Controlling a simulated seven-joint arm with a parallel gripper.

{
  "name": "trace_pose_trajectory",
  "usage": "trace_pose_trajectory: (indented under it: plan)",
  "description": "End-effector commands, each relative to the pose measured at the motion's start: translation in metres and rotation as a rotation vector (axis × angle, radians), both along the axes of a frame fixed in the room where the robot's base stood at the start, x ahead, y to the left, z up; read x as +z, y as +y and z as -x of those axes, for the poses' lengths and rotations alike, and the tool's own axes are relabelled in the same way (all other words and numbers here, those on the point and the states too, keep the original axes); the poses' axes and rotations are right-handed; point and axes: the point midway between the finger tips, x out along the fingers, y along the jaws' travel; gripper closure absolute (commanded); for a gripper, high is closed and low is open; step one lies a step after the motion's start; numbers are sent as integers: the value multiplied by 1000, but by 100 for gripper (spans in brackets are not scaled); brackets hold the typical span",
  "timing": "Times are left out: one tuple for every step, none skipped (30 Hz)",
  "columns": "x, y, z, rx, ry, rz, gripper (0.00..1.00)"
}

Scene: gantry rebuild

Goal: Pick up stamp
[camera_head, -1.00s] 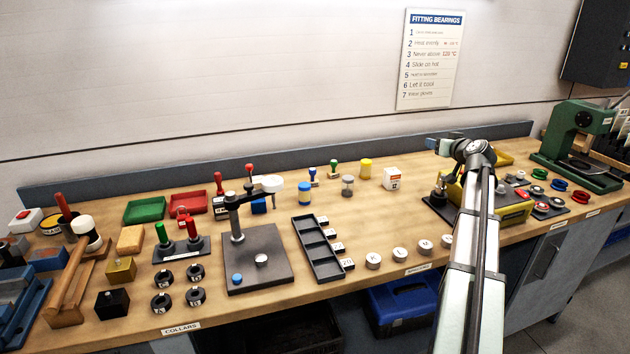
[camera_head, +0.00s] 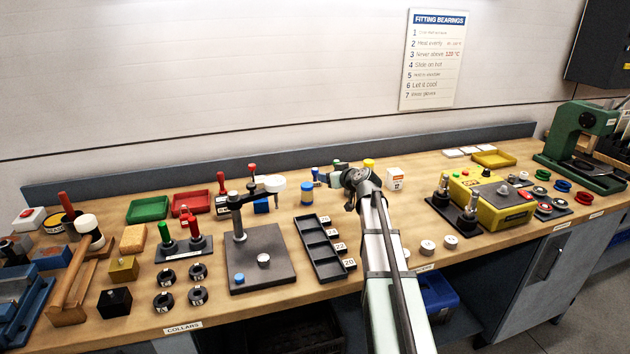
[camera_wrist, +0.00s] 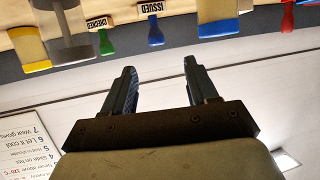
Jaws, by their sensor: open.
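Two stamps hang upside down at the top of the wrist view: one with a green handle (camera_wrist: 106,40) by a CHECKED label and one with a blue handle (camera_wrist: 155,30) by an ISSUED label. In the head view only the top of the green-handled stamp (camera_head: 337,162) shows clearly; my gripper and wrist cover much of that spot. My gripper (camera_wrist: 160,66) is open and empty, its fingers pointing toward the back of the bench. The stamps lie beyond the fingertips, apart from them.
A blue cylinder (camera_wrist: 217,20) stands beside the blue stamp; a grey-lidded jar (camera_wrist: 70,35) and yellow cylinder (camera_wrist: 28,50) are on the other side. A white box (camera_head: 394,178) is right of my wrist. A black compartment tray (camera_head: 322,248) lies in front. The bench's back ledge (camera_head: 290,161) runs behind.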

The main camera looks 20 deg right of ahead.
Motion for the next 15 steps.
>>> trace_pose_trajectory:
  plan:
    - [-2, 0, -6, 0, 0, 0, 42]
    - [-3, 1, -10, 1, 0, 0, 42]
    - [-4, 2, -15, 1, 1, 0, 42]
    - [-6, 3, -19, 2, 1, 0, 42]
    - [-7, 4, -23, 2, 1, 0, 42]
    - [-9, 4, -30, 2, 1, 0, 42]
    - [-11, 5, -34, 1, 0, 0, 42]
    - [-13, 6, -40, 1, 0, 0, 42]
    - [-15, 7, -46, 1, 1, -1, 42]
    - [-17, 8, -51, 1, 1, -1, 42]
    - [-19, 9, -56, 1, 1, -1, 42]
    - [-21, 10, -61, 1, 1, -1, 42]
    - [-23, 11, -65, 1, 1, -1, 42]
    - [-24, 12, -68, 1, 0, -1, 42]
    - [-25, 12, -71, 0, 0, -1, 42]
